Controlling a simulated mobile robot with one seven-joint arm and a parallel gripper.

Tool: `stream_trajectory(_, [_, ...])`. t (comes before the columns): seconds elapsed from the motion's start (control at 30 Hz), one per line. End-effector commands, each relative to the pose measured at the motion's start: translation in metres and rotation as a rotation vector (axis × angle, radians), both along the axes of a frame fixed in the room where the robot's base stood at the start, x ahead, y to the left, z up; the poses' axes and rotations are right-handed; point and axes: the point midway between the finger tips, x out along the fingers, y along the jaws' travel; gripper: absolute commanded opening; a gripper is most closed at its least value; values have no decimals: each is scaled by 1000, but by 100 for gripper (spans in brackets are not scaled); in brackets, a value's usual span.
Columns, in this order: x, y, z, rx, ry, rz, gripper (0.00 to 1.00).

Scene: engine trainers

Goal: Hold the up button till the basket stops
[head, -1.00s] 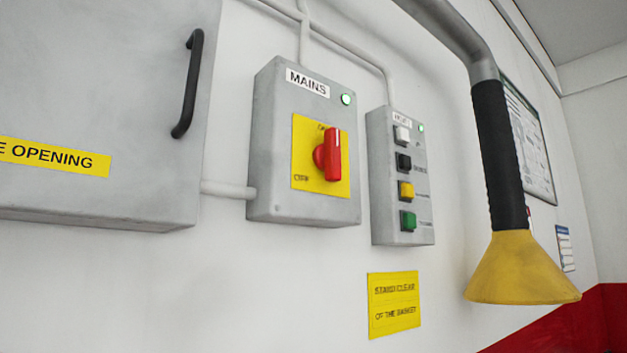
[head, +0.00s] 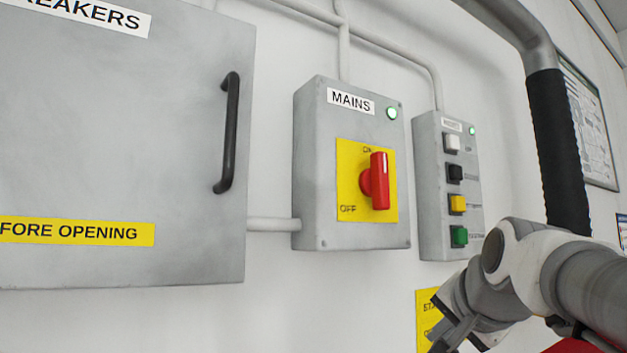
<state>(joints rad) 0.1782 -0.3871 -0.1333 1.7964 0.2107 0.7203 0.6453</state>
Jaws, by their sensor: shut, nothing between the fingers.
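The hoist control box (head: 430,200) is a grey panel on the wall with a lit green lamp at its top right. Its white top button (head: 451,143) has a small label beside it that seems to read UP. A black, a yellow and a green button sit in a column below it. My gripper (head: 440,338) is at the lower right of the head view, below the control box and well apart from the white button. It is shut and empty, partly cut off by the frame's bottom edge. The basket is not in view.
A grey MAINS box (head: 320,220) with a red rotary switch (head: 379,182) is left of the control box. A breaker cabinet (head: 120,170) with a black handle is further left. A yellow sign is partly behind my gripper.

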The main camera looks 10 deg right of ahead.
Motion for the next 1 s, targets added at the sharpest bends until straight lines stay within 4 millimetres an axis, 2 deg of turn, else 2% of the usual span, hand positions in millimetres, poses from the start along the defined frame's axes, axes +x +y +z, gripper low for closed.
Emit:
stream_trajectory(0.03, [14, -23, 52, 64, -72, -80, 0])
stream_trajectory(0.1, [29, -50, 106, 158, -176, -178, 0])
stream_trajectory(0.2, [43, -88, 176, 279, -321, -294, 0])
stream_trajectory(0.3, [27, -115, 246, 361, -457, -360, 0])
stream_trajectory(0.4, [13, -132, 295, 416, -556, -398, 0])
stream_trajectory(0.5, [3, -141, 325, 450, -619, -414, 0])
stream_trajectory(0.6, [-2, -145, 338, 466, -649, -422, 0])
stream_trajectory(1.0, [-3, -145, 339, 469, -656, -422, 0])
